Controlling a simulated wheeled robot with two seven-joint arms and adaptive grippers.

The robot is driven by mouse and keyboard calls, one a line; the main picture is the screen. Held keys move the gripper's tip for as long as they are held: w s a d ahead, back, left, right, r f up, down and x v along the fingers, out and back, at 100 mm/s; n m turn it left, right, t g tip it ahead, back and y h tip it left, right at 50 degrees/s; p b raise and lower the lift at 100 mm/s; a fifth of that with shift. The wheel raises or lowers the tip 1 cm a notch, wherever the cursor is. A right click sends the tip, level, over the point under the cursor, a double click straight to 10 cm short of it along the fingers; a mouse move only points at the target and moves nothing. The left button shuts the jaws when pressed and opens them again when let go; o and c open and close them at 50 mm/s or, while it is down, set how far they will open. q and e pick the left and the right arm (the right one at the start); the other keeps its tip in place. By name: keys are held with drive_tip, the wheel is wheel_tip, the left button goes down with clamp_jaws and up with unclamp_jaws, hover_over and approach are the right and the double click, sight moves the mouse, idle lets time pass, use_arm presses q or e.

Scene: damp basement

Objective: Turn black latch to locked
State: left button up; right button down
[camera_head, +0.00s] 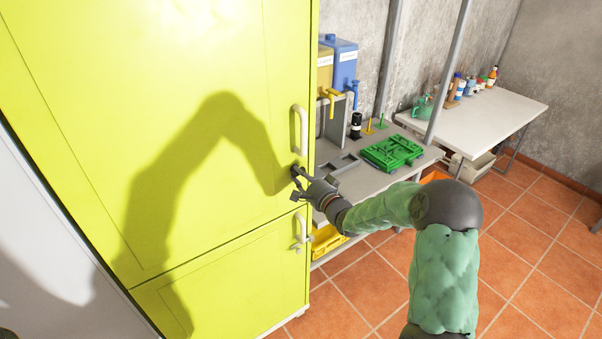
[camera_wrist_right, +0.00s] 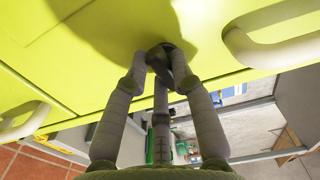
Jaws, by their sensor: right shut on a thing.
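The black latch (camera_wrist_right: 160,58) sits on the yellow-green cabinet door (camera_head: 215,120), below the upper pale handle (camera_head: 299,130). My right gripper (camera_head: 297,180) reaches in from the right and is at the latch. In the right wrist view its grey fingers (camera_wrist_right: 165,75) close around the dark latch, which they partly cover. The latch's exact turn angle is hard to tell.
A lower handle with a latch (camera_head: 300,230) is on the lower door. A grey workbench (camera_head: 345,172) with a green tray (camera_head: 392,152) stands right of the cabinet. A white table (camera_head: 480,115) with bottles is farther back. The tiled floor is open at lower right.

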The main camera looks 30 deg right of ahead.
drive_tip(key=shift+m+p, duration=0.35)
drive_tip(key=shift+m, duration=0.45)
drive_tip(key=c, duration=1)
unclamp_jaws()
drive_tip(key=shift+c, duration=0.2)
drive_tip(key=s+d, duration=0.1)
drive_tip(key=s, duration=1.1)
